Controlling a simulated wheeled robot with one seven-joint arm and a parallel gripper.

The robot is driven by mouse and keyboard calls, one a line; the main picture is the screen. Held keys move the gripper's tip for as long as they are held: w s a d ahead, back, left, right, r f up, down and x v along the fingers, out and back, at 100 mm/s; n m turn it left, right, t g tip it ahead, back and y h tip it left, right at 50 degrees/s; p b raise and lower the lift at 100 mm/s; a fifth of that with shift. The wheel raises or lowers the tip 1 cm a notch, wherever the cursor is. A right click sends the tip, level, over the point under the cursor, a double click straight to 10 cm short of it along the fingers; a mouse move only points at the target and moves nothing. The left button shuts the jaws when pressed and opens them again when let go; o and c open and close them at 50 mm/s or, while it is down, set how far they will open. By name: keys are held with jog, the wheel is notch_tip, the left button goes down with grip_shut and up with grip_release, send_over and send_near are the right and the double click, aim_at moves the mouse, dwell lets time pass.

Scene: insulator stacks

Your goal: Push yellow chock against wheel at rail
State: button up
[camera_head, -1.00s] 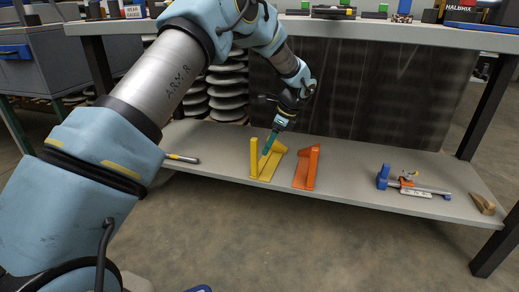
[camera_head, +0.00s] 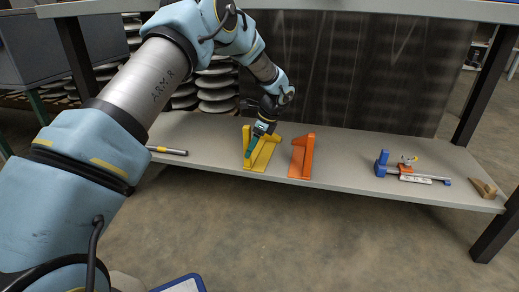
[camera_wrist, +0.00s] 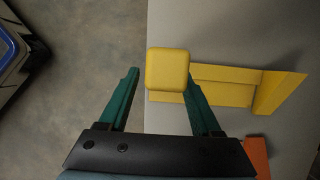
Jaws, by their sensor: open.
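The yellow chock (camera_head: 262,158) stands on the low grey shelf, with a flat base and raised ends. In the wrist view, its square post top (camera_wrist: 167,69) lies ahead of and between the fingertips, closer to the right one, with its base (camera_wrist: 225,86) and sloped end (camera_wrist: 278,92) running right. My gripper (camera_head: 253,147) is at the chock's left part, its green fingers open; the wrist view shows both fingers (camera_wrist: 158,88) spread apart. I cannot tell whether a finger touches the post. No wheel or rail can be made out.
An orange bracket-like piece (camera_head: 302,157) stands just right of the chock. A blue and silver clamp-like tool (camera_head: 408,172) and a brown wedge (camera_head: 482,188) lie farther right. A dark-tipped rod (camera_head: 168,151) lies left. Grey insulator stacks (camera_head: 215,90) stand behind. The shelf (camera_head: 345,165) has bare room between bracket and clamp.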

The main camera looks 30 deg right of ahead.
jog(key=shift+b+x, duration=0.3)
jog(key=shift+x, duration=0.8)
jog(key=shift+c, duration=0.3)
grip_shut()
jog(key=shift+r, duration=0.1)
